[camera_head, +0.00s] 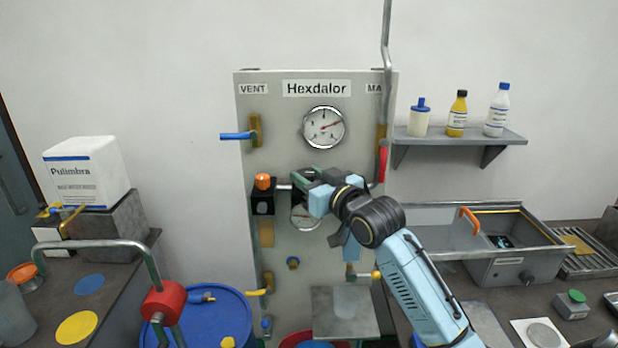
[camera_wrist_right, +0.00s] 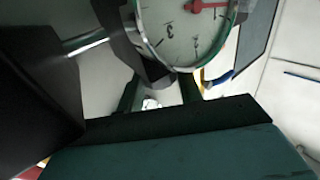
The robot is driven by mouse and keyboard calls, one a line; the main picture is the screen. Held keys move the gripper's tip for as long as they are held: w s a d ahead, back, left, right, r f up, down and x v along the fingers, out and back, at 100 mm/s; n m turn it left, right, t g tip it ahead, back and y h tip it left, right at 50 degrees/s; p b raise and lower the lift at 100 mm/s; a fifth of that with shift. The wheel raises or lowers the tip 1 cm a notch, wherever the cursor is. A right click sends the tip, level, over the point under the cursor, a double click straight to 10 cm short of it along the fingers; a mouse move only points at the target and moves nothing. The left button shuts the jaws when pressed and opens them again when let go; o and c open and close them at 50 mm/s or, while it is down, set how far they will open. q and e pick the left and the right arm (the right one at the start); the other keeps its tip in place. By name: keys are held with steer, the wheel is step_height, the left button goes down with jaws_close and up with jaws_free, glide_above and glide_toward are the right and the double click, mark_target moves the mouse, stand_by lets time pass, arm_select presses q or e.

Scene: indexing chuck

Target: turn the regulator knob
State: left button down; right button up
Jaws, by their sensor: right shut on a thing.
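The panel labelled Hexdalor (camera_head: 270,130) stands against the wall with a round gauge (camera_head: 324,127) near its top. My right gripper (camera_head: 303,185) is at the middle of the panel, shut on what appears to be the regulator knob. The knob is mostly hidden by the gripper and cannot be made out clearly. A second gauge (camera_head: 305,218) sits just below the gripper, partly covered. A gauge with a red needle shows close up in the right wrist view (camera_wrist_right: 185,35), beyond my gripper's fingers (camera_wrist_right: 160,93). My left gripper is out of view.
An orange-topped black block (camera_head: 263,203) sits just left of the gripper, joined by a short pipe. A blue vent lever (camera_head: 236,136) and a red-handled lever (camera_head: 382,163) flank the panel. A shelf (camera_head: 460,136) holds bottles. A metal plate (camera_head: 345,315) lies below.

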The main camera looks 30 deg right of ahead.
steer(key=shift+d+n+y+b, duration=0.15)
steer(key=shift+n+y+b, duration=0.25)
steer(key=shift+n+y, duration=0.8)
steer(key=shift+y, duration=0.4)
steer(key=o, duration=1)
steer(key=shift+s, duration=0.1)
steer(key=shift+r+b+v, duration=0.1)
steer(key=shift+b+v, duration=0.85)
steer(key=shift+v, duration=2.35)
steer(key=shift+r+b+v, duration=0.15)
steer(key=shift+b+v, duration=0.8)
steer(key=shift+v, duration=2.35)
